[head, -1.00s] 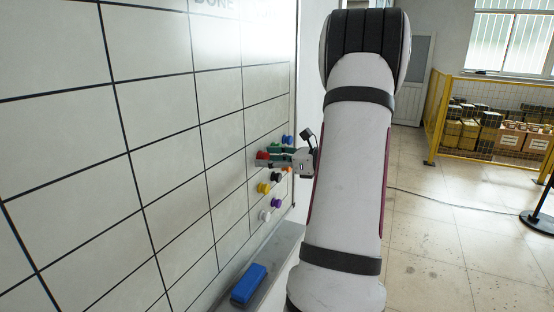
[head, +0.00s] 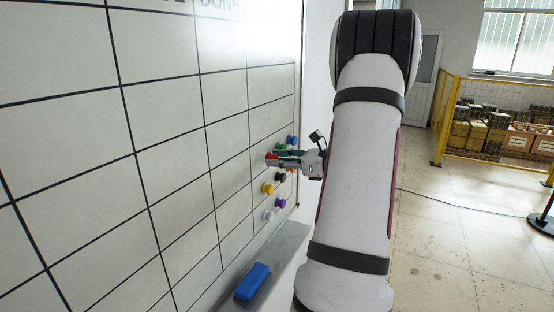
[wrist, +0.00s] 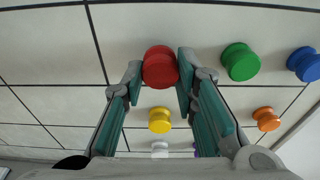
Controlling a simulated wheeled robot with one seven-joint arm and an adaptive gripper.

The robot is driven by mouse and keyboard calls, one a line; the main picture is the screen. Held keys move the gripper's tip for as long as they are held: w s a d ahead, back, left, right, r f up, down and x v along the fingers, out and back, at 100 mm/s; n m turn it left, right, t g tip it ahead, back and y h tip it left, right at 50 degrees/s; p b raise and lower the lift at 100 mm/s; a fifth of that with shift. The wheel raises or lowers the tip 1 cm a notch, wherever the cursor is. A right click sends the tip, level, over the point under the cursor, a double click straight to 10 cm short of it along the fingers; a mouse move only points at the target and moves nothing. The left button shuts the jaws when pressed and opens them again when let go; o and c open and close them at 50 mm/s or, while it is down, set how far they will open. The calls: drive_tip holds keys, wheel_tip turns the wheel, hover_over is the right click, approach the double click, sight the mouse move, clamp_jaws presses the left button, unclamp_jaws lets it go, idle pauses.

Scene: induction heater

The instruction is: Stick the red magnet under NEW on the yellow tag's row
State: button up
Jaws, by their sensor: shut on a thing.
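The red magnet (wrist: 160,67) sits between the two fingertips of my gripper (wrist: 158,80) in the wrist view, and the fingers are shut on it. In the head view my gripper (head: 296,160) is at the right part of the whiteboard (head: 165,110), with the red magnet (head: 271,159) at its tip. I cannot tell whether the magnet touches the board. The column heading DONE (head: 220,4) is partly in view at the top edge. No NEW heading and no yellow tag show in these frames.
Close by on the board are green (wrist: 240,62), blue (wrist: 304,64), orange (wrist: 266,118), yellow (wrist: 159,120) and white (wrist: 159,149) magnets. A blue eraser (head: 252,282) lies on the ledge (head: 284,247) below.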

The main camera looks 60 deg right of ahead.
drive_tip(key=s+p, duration=0.1)
drive_tip(key=s, duration=0.1)
drive_tip(key=s+p, duration=0.1)
drive_tip(key=s, duration=0.2)
drive_tip(key=shift+s+d, duration=0.2)
drive_tip(key=shift+s, duration=0.05)
idle(0.6)
